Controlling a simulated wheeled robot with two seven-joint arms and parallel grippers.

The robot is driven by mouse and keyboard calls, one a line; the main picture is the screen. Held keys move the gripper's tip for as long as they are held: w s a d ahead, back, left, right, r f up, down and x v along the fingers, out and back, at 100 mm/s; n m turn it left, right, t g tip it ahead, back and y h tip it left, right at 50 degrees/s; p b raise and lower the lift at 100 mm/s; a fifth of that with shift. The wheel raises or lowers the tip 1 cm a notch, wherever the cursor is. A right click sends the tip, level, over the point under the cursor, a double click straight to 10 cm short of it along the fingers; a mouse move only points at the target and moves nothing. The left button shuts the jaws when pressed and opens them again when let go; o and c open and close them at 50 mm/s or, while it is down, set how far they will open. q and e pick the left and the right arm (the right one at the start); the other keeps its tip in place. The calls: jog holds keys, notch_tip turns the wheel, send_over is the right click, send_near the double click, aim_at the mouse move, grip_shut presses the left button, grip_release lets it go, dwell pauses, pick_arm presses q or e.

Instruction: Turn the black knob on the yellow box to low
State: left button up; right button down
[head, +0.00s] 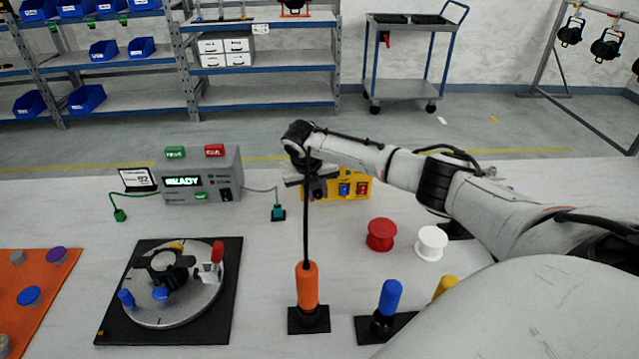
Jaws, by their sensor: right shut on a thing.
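The yellow box (363,189) stands at the back middle of the table, with a blue switch and a red switch on its front. Its left end is partly covered by my right gripper (308,184), which reaches down to it from above. The black knob (318,193) shows only as a dark patch at the box's left side, beside the gripper's fingers. My right gripper is shut on it. Fine detail and the knob's pointer are too small and hidden to read. My left gripper is not in view.
A thin black cable or rod rises from an orange handle (307,284) in front of my right gripper. A grey box with a display (202,178) stands to the left. Red (382,235) and white (431,243) spools and a turntable (205,308) stand nearer.

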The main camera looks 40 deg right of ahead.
jog(key=shift+w+a+f+g+h+b, duration=0.1)
jog(key=shift+w+a+g+h+b, duration=0.2)
jog(key=shift+g+h, duration=0.4)
jog(key=h+b, duration=0.1)
jog(key=b, duration=0.1)
jog(key=n+g+h+b, duration=0.1)
jog(key=b, duration=0.2)
jog(key=f+g+h+b, duration=0.1)
jog(key=b, duration=0.1)
jog(key=shift+w+a, duration=0.15)
jog(key=shift+a, duration=0.1)
jog(key=shift+h+b, duration=0.4)
jog(key=shift+b, duration=0.3)
jog(key=shift+n+g+b, duration=0.3)
jog(key=shift+g+b, duration=0.1)
jog(key=shift+b, duration=0.25)
jog(key=shift+r+h+b, duration=0.2)
jog(key=shift+h+b, duration=0.15)
jog(key=shift+h, duration=0.05)
jog(key=c, duration=1.6)
grip_release()
